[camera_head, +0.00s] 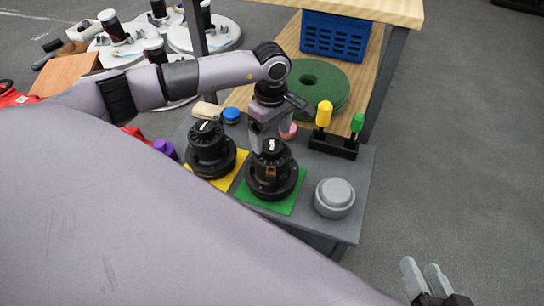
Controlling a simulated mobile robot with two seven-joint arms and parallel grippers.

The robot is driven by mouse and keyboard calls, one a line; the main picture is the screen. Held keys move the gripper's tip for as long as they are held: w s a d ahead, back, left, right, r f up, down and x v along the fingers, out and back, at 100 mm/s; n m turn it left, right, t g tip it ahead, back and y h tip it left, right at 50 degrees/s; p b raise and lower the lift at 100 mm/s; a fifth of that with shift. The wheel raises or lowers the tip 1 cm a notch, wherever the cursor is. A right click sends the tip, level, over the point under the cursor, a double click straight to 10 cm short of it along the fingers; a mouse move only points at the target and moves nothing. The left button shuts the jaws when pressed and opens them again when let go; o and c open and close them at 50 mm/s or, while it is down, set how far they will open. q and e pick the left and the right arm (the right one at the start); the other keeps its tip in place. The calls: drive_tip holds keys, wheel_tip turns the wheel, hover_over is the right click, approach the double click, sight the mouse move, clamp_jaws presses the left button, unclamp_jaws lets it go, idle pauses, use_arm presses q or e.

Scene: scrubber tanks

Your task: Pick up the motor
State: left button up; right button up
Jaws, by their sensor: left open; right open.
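Two black motors stand upright on a small grey table (352,222). One motor (211,152) is on a yellow square (232,172) and the other motor (272,178) is on a green square (287,205). My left gripper (268,130) is open and points down just above and behind the motor on the green square. I cannot tell whether its fingers touch that motor's top. My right gripper (427,278) is open and empty over the floor at the bottom right, away from the table.
A grey round part (334,197) sits right of the green square. Behind it is a black holder (333,146) with yellow and green handles. Green round pads (318,80) and a blue crate (335,38) are on a wooden shelf. The floor at right is clear.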

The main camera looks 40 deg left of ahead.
sight(272, 145)
use_arm(q)
wheel_tip(272, 145, down, 3)
drive_tip(key=shift+f+b, duration=0.1)
drive_tip(key=shift+b, duration=0.2)
drive_tip(key=shift+c, duration=0.3)
clamp_jaws()
drive_tip(key=shift+w+r, duration=0.15)
drive_tip(key=shift+r, duration=0.15)
